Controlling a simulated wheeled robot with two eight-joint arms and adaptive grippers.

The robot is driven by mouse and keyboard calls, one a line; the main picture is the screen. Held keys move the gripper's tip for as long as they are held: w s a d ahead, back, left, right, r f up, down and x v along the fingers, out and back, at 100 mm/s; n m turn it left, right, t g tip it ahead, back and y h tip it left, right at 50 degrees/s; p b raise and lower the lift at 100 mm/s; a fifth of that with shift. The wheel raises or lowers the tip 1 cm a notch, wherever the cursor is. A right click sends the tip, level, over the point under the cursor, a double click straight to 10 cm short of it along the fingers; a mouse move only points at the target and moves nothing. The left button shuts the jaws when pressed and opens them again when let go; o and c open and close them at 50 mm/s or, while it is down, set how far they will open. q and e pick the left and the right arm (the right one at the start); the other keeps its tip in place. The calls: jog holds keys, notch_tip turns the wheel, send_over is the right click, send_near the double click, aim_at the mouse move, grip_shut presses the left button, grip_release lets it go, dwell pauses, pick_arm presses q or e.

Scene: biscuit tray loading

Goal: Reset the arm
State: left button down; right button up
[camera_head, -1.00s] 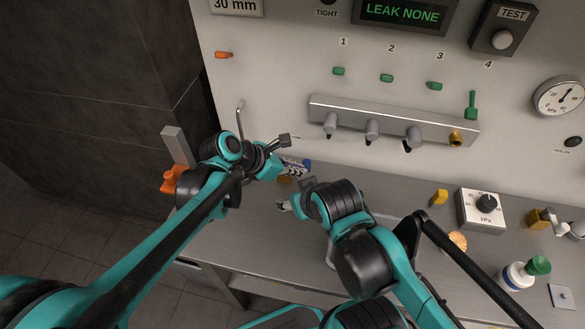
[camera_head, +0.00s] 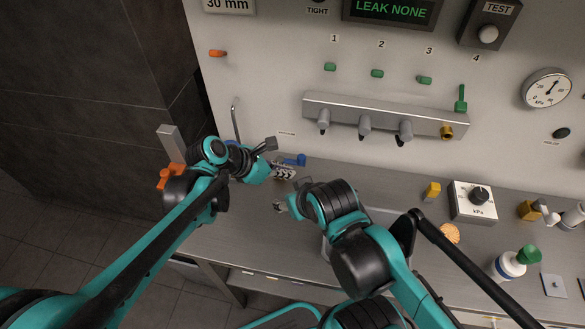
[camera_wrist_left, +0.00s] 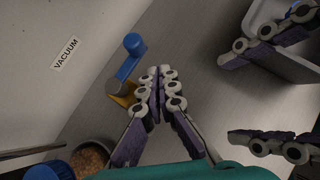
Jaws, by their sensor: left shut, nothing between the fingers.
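My left gripper (camera_head: 284,172) is shut and empty in the head view, just above the bench near the wall panel. In the left wrist view its fingers (camera_wrist_left: 159,73) come together at the tips, beside a blue lever (camera_wrist_left: 130,60) on a yellow base, apart from it as far as I can tell. The lever also shows in the head view (camera_head: 295,160), partly hidden behind the gripper. My right gripper (camera_wrist_left: 228,99) is at the right of the left wrist view, its fingers spread wide with nothing between them.
The wall panel carries a grey manifold (camera_head: 385,117) with several nozzles, green levers and a gauge (camera_head: 546,88). A kPa dial box (camera_head: 470,212), a biscuit (camera_head: 450,233) and a green-capped bottle (camera_head: 512,264) stand on the bench at right. A round container (camera_wrist_left: 90,155) is at the left wrist view's bottom left.

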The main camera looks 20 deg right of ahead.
pick_arm(q)
jog(key=s+a+r+p, duration=0.3)
jog(key=s+a+r, duration=0.1)
jog(key=a+r, duration=0.3)
jog(key=shift+p, duration=0.3)
pick_arm(e)
jog(key=r, duration=0.3)
jog(key=shift+s+a+r, duration=0.1)
jog(key=shift+s+r, duration=0.15)
jog(key=shift+r, duration=0.1)
pick_arm(q)
jog(key=s+a+f+m+t+y, duration=0.1)
jog(key=a+m+t+y, duration=0.1)
jog(key=a+m, duration=0.4)
jog(key=s+a+f+m+t+y, duration=0.1)
jog(key=a+m+y, duration=0.3)
jog(key=a, duration=1)
jog(key=s+a+f+m+t+y+b, duration=0.1)
jog(key=s+a+m+t+y, duration=0.2)
jog(key=a+m, duration=0.6)
jog(key=shift+s+a+f, duration=0.2)
jog(key=shift+a+f, duration=0.1)
jog(key=shift+a, duration=0.55)
pick_arm(e)
jog(key=shift+f, duration=0.6)
